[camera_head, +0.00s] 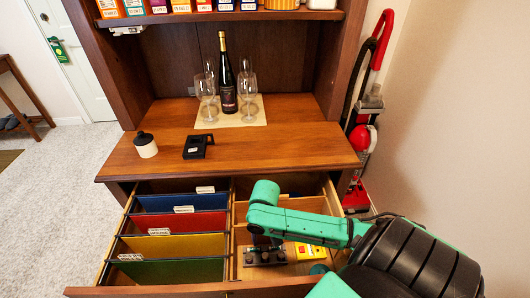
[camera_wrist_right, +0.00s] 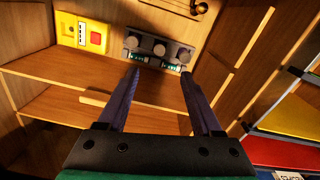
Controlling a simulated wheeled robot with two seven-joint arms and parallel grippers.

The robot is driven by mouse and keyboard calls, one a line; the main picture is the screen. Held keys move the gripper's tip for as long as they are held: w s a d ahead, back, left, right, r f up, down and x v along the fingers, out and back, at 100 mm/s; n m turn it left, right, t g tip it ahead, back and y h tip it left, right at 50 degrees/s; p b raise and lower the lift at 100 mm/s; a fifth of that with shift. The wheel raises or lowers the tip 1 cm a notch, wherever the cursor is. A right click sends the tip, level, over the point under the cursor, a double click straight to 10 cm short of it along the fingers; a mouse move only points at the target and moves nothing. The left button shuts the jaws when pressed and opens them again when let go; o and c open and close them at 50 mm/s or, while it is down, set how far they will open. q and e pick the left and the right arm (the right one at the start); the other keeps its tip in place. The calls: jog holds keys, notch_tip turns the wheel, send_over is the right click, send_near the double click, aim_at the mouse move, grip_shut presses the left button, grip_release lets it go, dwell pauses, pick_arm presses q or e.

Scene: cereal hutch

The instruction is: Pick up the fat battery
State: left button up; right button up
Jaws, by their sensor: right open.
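My right gripper (camera_head: 262,240) points down into the right compartment of the open drawer, over a dark device with several round knobs (camera_head: 265,257). In the right wrist view its two dark fingers (camera_wrist_right: 161,74) are apart with nothing between them. The knobbed device (camera_wrist_right: 158,47) lies just beyond the fingertips. Small teal patches (camera_wrist_right: 139,57) show along its near edge; I cannot tell whether they belong to it or to a battery. No fat battery can be made out for certain. My left gripper is not in view.
A yellow box with a red patch (camera_wrist_right: 80,32) lies beside the device, also in the head view (camera_head: 311,250). Coloured hanging files (camera_head: 180,245) fill the drawer's left side. Glasses and a bottle (camera_head: 228,85) stand on the hutch top, with a small jar (camera_head: 146,145).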

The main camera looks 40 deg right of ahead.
aim_at(265, 255)
notch_tip(265, 255, down, 13)
jog(key=b, duration=0.3)
jog(key=shift+f, duration=0.1)
jog(key=shift+d, duration=0.1)
grip_shut()
